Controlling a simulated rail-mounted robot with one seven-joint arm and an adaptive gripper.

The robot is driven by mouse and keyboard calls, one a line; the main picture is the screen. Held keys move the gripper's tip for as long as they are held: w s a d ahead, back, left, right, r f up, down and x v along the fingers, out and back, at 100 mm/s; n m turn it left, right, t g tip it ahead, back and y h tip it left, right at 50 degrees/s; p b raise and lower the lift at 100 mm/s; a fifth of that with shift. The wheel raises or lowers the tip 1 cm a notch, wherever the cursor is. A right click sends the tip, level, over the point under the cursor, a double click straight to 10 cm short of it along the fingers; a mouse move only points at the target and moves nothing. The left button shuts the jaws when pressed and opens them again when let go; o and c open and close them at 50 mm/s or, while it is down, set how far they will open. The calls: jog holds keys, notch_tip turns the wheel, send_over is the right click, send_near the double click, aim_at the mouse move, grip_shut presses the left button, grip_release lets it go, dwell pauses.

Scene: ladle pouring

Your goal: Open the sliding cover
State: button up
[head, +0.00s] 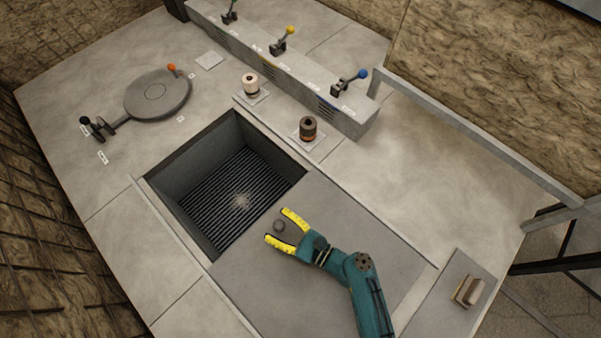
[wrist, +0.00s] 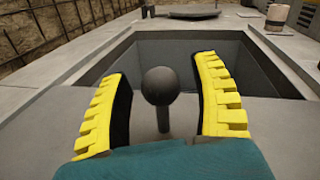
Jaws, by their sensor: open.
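The sliding cover (head: 310,260) is a flat grey plate beside a square pit (head: 238,188), whose barred floor is exposed. A dark round knob on a short post (head: 279,226) stands on the cover near its pit-side edge. My gripper (head: 280,228) is open with its yellow fingers on either side of the knob, pointing toward the pit. In the wrist view the knob (wrist: 160,86) stands upright between the fingers (wrist: 165,95), with gaps on both sides. The part of the cover under my arm is hidden.
A console with green, yellow and blue-tipped levers (head: 283,50) runs along the back. A round lid (head: 158,95) lies left; a small block (head: 467,291) sits right.

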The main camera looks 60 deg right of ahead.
jog(key=s, duration=1.2)
